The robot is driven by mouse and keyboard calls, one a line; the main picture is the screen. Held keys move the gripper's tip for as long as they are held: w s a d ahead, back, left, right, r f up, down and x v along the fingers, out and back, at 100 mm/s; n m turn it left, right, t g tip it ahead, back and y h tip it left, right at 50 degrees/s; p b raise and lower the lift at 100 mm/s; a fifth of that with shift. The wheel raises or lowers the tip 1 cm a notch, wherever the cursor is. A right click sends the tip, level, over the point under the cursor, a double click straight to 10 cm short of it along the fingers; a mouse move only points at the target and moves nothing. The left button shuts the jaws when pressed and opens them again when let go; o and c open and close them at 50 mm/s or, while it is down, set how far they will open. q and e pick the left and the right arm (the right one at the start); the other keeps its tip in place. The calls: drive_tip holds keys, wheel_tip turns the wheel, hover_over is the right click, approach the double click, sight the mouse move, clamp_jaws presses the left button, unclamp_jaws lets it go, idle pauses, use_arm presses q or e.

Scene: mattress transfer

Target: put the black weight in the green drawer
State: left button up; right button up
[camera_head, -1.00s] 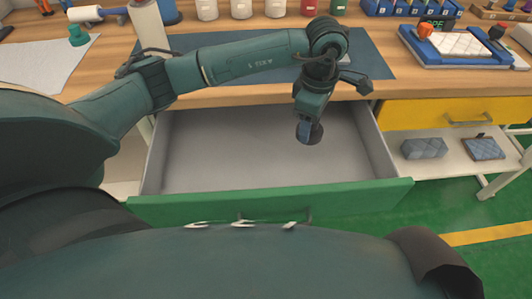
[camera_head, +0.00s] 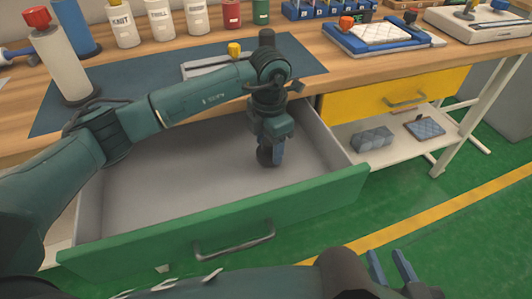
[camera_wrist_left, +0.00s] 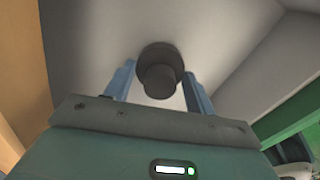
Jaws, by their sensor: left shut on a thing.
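The green drawer (camera_head: 120,248) is pulled open under the workbench, with a grey interior. My left gripper (camera_head: 271,152) points down inside the drawer opening, toward its right side. It is shut on the black weight (camera_head: 264,157), a dark round piece with a knob. In the left wrist view the weight (camera_wrist_left: 160,72) sits between the two blue fingers (camera_wrist_left: 158,90), above the grey drawer floor. I cannot tell whether it touches the floor. My right gripper (camera_head: 391,268) is open and empty at the lower right, outside the drawer.
The workbench (camera_head: 300,95) above holds several bottles, a dark mat (camera_head: 120,88) and a blue-framed tray (camera_head: 380,38). A yellow drawer (camera_head: 395,95) is shut to the right, above a shelf (camera_head: 385,140) with two quilted pieces. The drawer floor's left part is clear.

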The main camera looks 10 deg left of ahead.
sight(269, 153)
use_arm(q)
drive_tip(key=shift+f, duration=1.55)
drive_tip(key=shift+f, duration=0.2)
drive_tip(key=o, duration=1.3)
use_arm(e)
drive_tip(key=shift+a+f, duration=0.1)
drive_tip(key=shift+f, duration=0.05)
use_arm(q)
drive_tip(key=shift+r, duration=0.2)
wheel_tip(269, 153, up, 10)
drive_tip(key=shift+r+p, duration=0.25)
drive_tip(key=shift+p, duration=0.1)
drive_tip(key=shift+r, duration=0.7)
